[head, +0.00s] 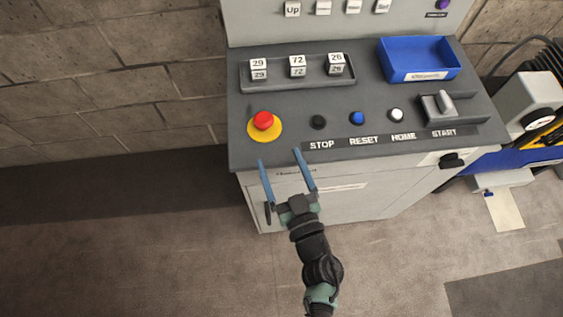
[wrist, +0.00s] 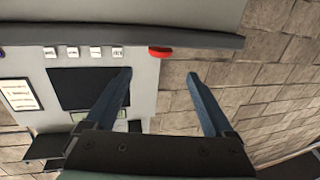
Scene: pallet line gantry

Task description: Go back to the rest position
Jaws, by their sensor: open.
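My gripper (head: 282,163) is open and empty, its two blue fingers spread apart. In the head view it is at the front edge of the grey control console (head: 240,135), just below the red emergency stop button (head: 263,120) on its yellow base. In the wrist view the fingers of my gripper (wrist: 160,75) show apart with nothing between them. The red button (wrist: 160,51) shows there beyond the fingers, near the console's edge. I cannot tell from the pictures whether a fingertip touches the console.
The console top holds a blue tray (head: 418,77), several number cubes in a rack (head: 297,85), a black button (head: 318,122), a blue button (head: 357,118) and a white button (head: 396,115). A brick wall (head: 100,75) stands behind. The floor (head: 130,250) at left is clear.

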